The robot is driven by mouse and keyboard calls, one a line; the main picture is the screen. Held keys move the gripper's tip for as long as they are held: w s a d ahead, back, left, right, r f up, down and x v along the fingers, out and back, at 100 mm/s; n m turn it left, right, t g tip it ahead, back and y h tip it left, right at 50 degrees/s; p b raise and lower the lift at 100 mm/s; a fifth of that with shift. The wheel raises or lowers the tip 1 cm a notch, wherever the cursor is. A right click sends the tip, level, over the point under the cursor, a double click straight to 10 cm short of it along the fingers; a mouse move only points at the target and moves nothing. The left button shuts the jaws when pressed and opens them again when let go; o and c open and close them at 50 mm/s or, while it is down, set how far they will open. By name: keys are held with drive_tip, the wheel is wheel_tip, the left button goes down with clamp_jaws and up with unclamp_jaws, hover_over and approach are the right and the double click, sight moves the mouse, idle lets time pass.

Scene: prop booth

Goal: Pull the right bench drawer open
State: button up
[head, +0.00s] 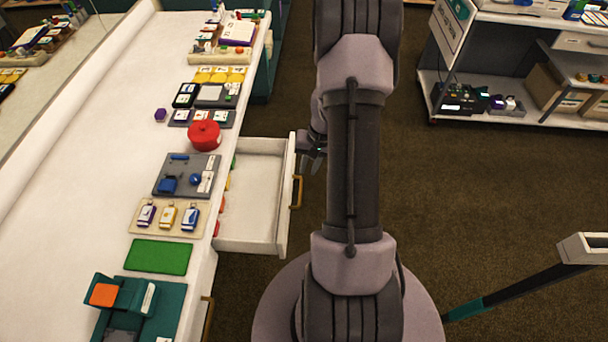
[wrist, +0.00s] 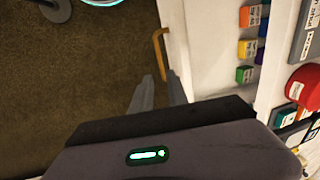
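A white bench drawer (head: 255,190) stands pulled well out from the bench, its inside showing. Its front carries a brass bar handle (head: 297,192), which also shows in the wrist view (wrist: 157,48). My gripper (head: 314,160) is just outside the drawer front, near the far end of the handle. In the wrist view my two grey fingers (wrist: 160,82) are apart with a gap between them. Their tips are close to the handle's near end, and nothing is clearly held. Whether a finger touches the handle cannot be told.
Coloured blocks (wrist: 247,46) lie in the drawer along its inner side. A second brass handle (head: 207,318) is on the bench front, nearer me. The white bench top (head: 75,190) holds a red pot (head: 204,135) and several trays. Carpet (head: 500,190) to the right is mostly free.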

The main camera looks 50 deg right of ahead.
drive_tip(key=r, duration=0.1)
drive_tip(key=r+p, duration=0.1)
drive_tip(key=r, duration=0.3)
drive_tip(key=shift+s+d+r, duration=0.2)
drive_tip(key=shift+s+d, duration=0.1)
drive_tip(key=shift+s, duration=0.1)
drive_tip(key=shift+r, duration=0.1)
